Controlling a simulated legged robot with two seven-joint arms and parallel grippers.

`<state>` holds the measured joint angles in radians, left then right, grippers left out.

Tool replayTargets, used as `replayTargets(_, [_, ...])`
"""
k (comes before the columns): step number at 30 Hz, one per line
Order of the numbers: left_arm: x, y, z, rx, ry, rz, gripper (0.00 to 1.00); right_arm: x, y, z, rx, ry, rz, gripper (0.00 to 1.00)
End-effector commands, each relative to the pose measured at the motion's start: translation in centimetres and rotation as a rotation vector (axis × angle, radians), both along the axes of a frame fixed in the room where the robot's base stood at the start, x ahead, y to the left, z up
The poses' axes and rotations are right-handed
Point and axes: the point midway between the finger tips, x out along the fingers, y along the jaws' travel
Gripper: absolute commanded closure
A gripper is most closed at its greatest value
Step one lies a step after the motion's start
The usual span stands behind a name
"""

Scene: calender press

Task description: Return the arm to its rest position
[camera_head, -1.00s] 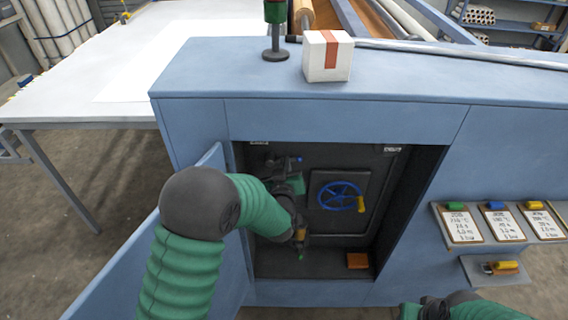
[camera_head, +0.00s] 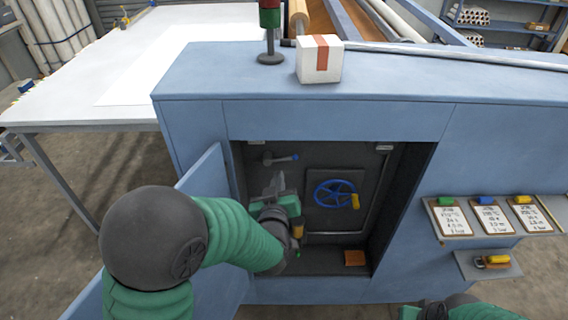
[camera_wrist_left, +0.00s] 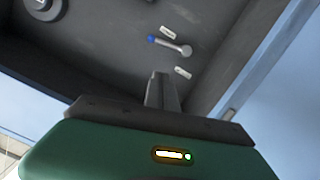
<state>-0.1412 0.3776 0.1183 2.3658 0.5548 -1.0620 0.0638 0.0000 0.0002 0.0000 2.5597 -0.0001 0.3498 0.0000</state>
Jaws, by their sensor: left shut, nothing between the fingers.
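My left arm comes in from the left in the head view and reaches into the open cabinet of the blue press. My left gripper (camera_head: 277,183) is shut and empty, below the small lever with a blue tip (camera_head: 281,159) on the back wall and apart from it. In the left wrist view the shut fingers (camera_wrist_left: 161,82) point toward the cabinet interior, and the lever (camera_wrist_left: 170,46) shows beyond them. My right arm shows only in part at the bottom right edge of the head view, and its fingers cannot be made out.
A blue handwheel (camera_head: 335,194) with a yellow handle is right of the gripper. The open cabinet door (camera_head: 207,178) stands close to my left arm. An orange block (camera_head: 355,258) lies on the cabinet floor. A white box (camera_head: 320,60) is on the press top.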

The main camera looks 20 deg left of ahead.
Motion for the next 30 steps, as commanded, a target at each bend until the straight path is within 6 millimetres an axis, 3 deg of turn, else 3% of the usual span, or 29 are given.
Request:
replayTargets(5, [-0.1,-0.1,-0.1,-0.001,0.013,-0.006,1.0,0.0,0.0,0.1,0.0,0.0,0.0,0.66])
replayTargets(9, [-1.4,-0.8,-2.0,-0.004,0.179,-0.097,1.0,0.0,0.0,0.7,0.0,0.0,0.0,0.66])
replayTargets(11, [-3.3,-1.2,-3.6,0.001,0.319,-0.167,1.0,0.0,0.0,1.1,0.0,0.0,0.0,0.66])
replayTargets(15, [-11.2,-0.9,-7.5,0.044,0.708,-0.32,1.0,0.0,0.0,2.0,0.0,0.0,0.0,0.66])
replayTargets(18, [-17.3,0.4,-9.1,0.078,0.952,-0.385,1.0,0.0,0.0,2.4,0.0,0.0,0.0,0.66])
replayTargets(21, [-21.5,1.6,-9.7,0.102,1.109,-0.416,1.0,0.0,0.0,2.6,0.0,0.0,0.0,0.66])
replayTargets(24, [-23.2,2.1,-10.0,0.111,1.173,-0.426,1.0,0.0,0.0,2.6,0.0,0.0,0.0,0.66])
replayTargets(30, [-23.4,2.1,-10.1,0.11,1.18,-0.428,1.0,0.0,0.0,2.6,0.0,0.0,0.0,0.66])
